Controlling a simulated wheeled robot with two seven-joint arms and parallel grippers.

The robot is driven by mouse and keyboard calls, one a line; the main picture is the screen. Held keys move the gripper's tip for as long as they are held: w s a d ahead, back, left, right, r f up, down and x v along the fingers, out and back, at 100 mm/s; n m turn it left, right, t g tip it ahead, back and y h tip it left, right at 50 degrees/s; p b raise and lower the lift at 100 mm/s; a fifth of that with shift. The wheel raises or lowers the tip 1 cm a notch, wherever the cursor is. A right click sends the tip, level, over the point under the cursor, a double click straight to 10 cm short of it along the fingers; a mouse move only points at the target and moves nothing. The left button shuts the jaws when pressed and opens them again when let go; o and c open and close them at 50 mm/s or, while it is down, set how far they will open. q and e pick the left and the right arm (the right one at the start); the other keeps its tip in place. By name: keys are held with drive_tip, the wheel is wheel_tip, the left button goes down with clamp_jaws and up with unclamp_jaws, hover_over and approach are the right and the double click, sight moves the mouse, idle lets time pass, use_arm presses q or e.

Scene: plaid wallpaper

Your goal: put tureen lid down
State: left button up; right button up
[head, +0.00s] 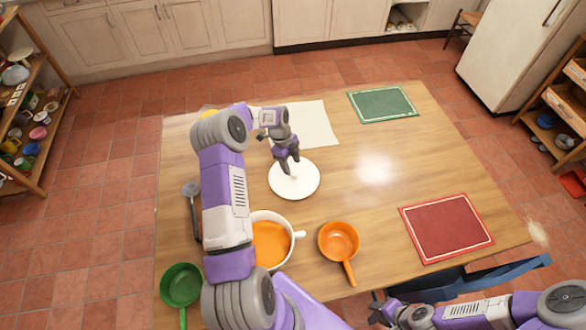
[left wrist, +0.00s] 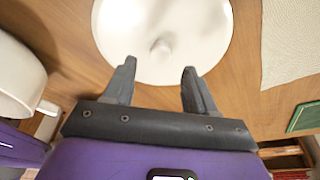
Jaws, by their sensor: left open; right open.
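The white round tureen lid (head: 294,184) lies on the wooden table, with its knob up in the middle. It also shows in the left wrist view (left wrist: 190,40), with its knob between and beyond my fingertips. My left gripper (head: 288,166) is over the lid; in the left wrist view its fingers (left wrist: 158,75) are apart with nothing between them. The white tureen (head: 296,236) with orange contents stands uncovered nearer me, partly hidden by my left arm. My right gripper (head: 378,306) is low at the table's front edge, away from the lid.
An orange pan (head: 339,242) stands right of the tureen. A green pan (head: 181,285) and a grey ladle (head: 191,190) are at the left. A red mat (head: 446,228), a green mat (head: 383,104) and a cream cloth (head: 315,125) lie flat. The table's right middle is clear.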

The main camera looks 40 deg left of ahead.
use_arm(q)
drive_tip(key=v, duration=0.8)
drive_tip(key=shift+r, duration=0.1)
